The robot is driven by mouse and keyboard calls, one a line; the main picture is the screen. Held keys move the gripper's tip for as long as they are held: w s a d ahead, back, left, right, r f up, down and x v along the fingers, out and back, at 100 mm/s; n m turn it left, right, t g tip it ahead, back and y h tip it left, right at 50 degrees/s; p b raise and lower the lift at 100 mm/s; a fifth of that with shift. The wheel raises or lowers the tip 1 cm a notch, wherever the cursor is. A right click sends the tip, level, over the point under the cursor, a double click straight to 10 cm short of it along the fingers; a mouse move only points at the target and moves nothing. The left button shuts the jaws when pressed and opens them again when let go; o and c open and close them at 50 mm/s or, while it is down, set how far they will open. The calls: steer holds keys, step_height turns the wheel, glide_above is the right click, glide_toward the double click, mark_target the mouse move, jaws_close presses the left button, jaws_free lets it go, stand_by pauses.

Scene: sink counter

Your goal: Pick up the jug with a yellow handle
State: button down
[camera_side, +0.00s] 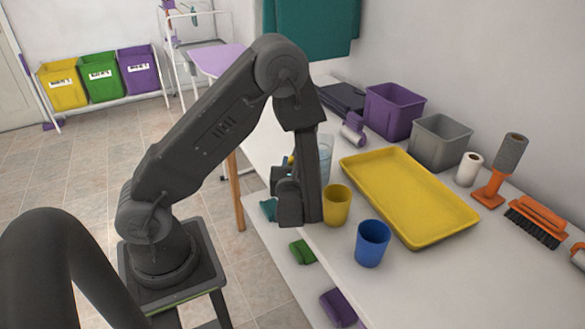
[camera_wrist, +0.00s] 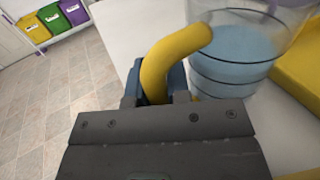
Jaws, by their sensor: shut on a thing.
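The jug (camera_wrist: 238,50) is a clear container with a bluish look and dark rings, standing at the upper right of the wrist view. Its curved yellow handle (camera_wrist: 180,55) reaches down between the jaws of my gripper (camera_wrist: 158,92), which is shut on the handle. In the side view the jug (camera_side: 327,150) shows only partly, behind my arm, and my gripper (camera_side: 283,188) is at the counter's left edge. The jug's base and its contact with the counter are hidden.
A yellow cup (camera_side: 337,204) and a blue cup (camera_side: 372,243) stand close to my gripper. A yellow tray (camera_side: 408,196) lies to the right, with purple (camera_side: 393,110) and grey (camera_side: 440,141) bins behind. An orange brush (camera_side: 537,220) lies further right.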

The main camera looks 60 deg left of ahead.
step_height(320, 180, up, 9)
stand_by(0.8)
stand_by(0.4)
steer(key=c, duration=1.6)
jaws_free()
jaws_close()
